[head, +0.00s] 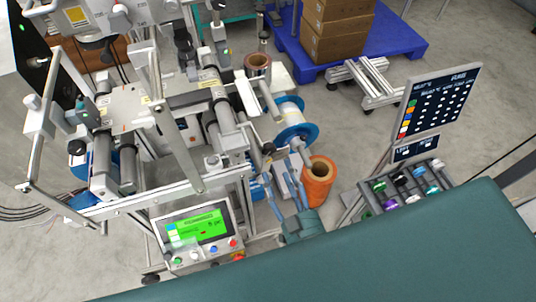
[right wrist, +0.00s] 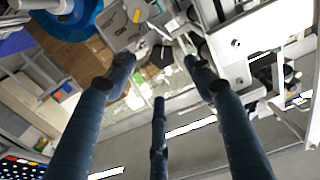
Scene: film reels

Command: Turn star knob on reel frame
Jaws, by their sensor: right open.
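The reel frame (head: 215,180) is a metal machine with rollers on the left of the head view. A small black knob (head: 268,148) sits at its right end, near a blue-rimmed reel (head: 291,122). My right gripper (head: 285,178) has blue-grey fingers, spread and empty, just below that knob and pointing up toward it. In the right wrist view, the open fingers (right wrist: 158,65) frame a dark knob-like shape (right wrist: 160,55) beyond their tips, apart from them as far as I can tell. Its star shape is too small to make out. My left gripper does not show.
An orange roll (head: 318,180) stands on the floor right of the right gripper. A control box with a green screen (head: 197,233) is lower left. A dark sign panel (head: 440,100) and a rack of colored spools (head: 405,187) stand at right. Boxes (head: 338,25) rest on a blue pallet (head: 398,45) behind.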

